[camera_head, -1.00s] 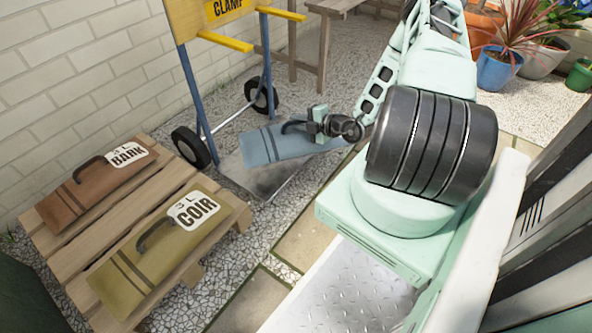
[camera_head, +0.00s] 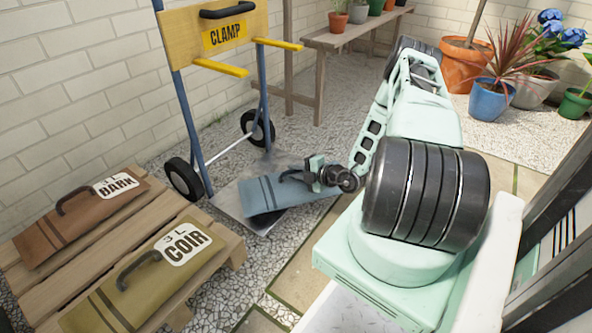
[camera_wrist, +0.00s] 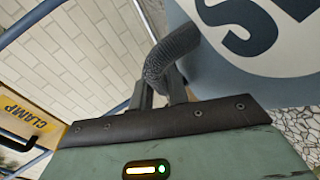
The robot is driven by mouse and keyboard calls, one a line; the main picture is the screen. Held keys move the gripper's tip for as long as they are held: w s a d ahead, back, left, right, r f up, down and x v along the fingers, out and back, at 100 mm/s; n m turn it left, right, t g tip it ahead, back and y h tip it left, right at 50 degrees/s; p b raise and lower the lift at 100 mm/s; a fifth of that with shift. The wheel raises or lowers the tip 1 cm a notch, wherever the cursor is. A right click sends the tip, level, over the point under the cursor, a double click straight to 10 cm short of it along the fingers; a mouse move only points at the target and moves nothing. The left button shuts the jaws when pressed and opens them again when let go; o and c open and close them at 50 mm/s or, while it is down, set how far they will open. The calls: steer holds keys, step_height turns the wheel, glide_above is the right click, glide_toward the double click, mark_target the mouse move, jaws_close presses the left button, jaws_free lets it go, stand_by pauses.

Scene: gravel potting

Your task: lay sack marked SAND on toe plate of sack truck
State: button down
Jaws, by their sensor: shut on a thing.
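The blue-grey sack (camera_head: 262,196) hangs from my gripper (camera_head: 306,176) by its dark handle. In the wrist view my gripper (camera_wrist: 160,92) is shut on that handle (camera_wrist: 172,50), and the sack's white label (camera_wrist: 275,40) shows a cut-off word starting with S. The sack lies roughly flat over the toe plate (camera_head: 228,200) of the sack truck (camera_head: 193,115), covering much of it. Its right end reaches past the plate. A dark shadow shows under its near edge; I cannot tell whether it touches the plate.
A wooden pallet (camera_head: 85,235) at left bears a brown BARK sack (camera_head: 80,222) and an olive COIR sack (camera_head: 150,285). The truck's wheels (camera_head: 184,179) and yellow clamp arms (camera_head: 222,67) stand behind the plate. A bench (camera_head: 345,42) and potted plants (camera_head: 490,100) are farther back.

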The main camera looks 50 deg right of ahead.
steer(key=shift+w+f+b, duration=0.1)
steer(key=shift+f+b, duration=0.35)
steer(key=shift+f, duration=0.4)
steer(key=c, duration=1.4)
jaws_free()
steer(key=shift+f, duration=0.1)
steer(key=shift+o, duration=0.2)
steer(key=shift+s, duration=0.2)
